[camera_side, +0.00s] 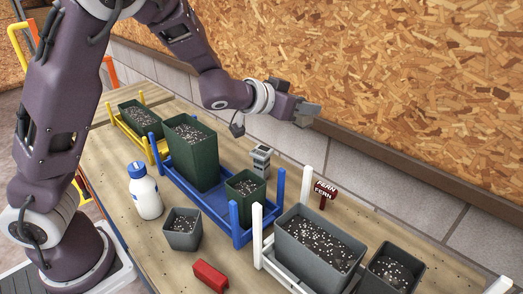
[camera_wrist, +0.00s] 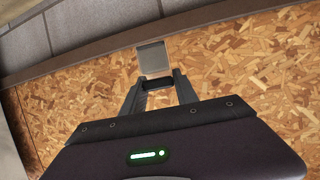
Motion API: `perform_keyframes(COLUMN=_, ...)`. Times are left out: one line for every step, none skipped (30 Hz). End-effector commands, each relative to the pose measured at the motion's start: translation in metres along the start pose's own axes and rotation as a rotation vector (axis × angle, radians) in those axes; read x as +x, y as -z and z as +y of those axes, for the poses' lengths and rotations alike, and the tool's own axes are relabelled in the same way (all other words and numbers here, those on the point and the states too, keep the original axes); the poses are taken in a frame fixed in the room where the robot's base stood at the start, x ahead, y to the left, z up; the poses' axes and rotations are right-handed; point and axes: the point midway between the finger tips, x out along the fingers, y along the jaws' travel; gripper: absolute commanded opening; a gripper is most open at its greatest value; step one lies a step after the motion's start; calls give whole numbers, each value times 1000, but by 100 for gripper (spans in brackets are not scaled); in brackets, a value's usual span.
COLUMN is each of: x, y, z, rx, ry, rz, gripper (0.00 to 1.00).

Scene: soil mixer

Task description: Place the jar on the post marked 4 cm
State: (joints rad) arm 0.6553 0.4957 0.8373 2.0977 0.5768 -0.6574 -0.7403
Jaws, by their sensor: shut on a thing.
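My gripper (camera_side: 298,113) is raised above the back of the bench, near the wall, and shut on a small flat-sided grey thing (camera_side: 308,112). That grey thing also shows in the wrist view (camera_wrist: 154,58), between the fingertips of my gripper (camera_wrist: 155,88). I cannot tell what it is. I see nothing that is clearly a jar; a white bottle with a blue cap (camera_side: 149,193) stands upright on the bench, apart from my gripper. Blue posts (camera_side: 279,188) and white posts (camera_side: 306,184) rise from the tray corners. No 4 cm mark is legible.
A blue tray (camera_side: 213,202) holds green pots of soil (camera_side: 195,155); a yellow tray (camera_side: 158,150) stands behind. Grey planters (camera_side: 319,246) stand front right, beside a red FERN sign (camera_side: 325,194). A red block (camera_side: 210,276), grey pot (camera_side: 182,231) and small grey device (camera_side: 261,158) occupy the bench (camera_side: 165,265).

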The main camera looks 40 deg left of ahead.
Motion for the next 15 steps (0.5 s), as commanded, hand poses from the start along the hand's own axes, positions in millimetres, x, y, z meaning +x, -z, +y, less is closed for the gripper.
perform_keyframes(x=1, y=10, z=8, rx=22, ry=-55, rz=6, gripper=0)
perform_keyframes(x=2, y=14, z=13, rx=37, ry=-89, rz=6, gripper=0)
perform_keyframes(x=3, y=20, z=19, rx=57, ry=-133, rz=5, gripper=0)
perform_keyframes(x=4, y=24, z=23, rx=71, ry=-167, rz=5, gripper=0)
perform_keyframes(x=5, y=27, z=26, rx=84, ry=-199, rz=5, gripper=0)
perform_keyframes(x=6, y=32, z=29, rx=103, ry=-243, rz=3, gripper=0)
perform_keyframes(x=8, y=35, z=30, rx=117, ry=-280, rz=2, gripper=0)
perform_keyframes(x=10, y=38, z=30, rx=134, ry=-319, rz=2, gripper=0)
perform_keyframes(x=12, y=41, z=29, rx=158, ry=-381, rz=1, gripper=0)
perform_keyframes(x=14, y=41, z=25, rx=179, ry=-432, rz=-2, gripper=0)
perform_keyframes(x=14, y=41, z=21, rx=199, ry=-482, rz=-2, gripper=0)
perform_keyframes(x=14, y=38, z=15, rx=222, ry=-543, rz=-5, gripper=0)
perform_keyframes(x=12, y=35, z=10, rx=239, ry=-587, rz=-5, gripper=0)
perform_keyframes(x=10, y=31, z=4, rx=256, ry=-630, rz=-5, gripper=0)
perform_keyframes(x=6, y=25, z=-5, rx=280, ry=-684, rz=-5, gripper=0)
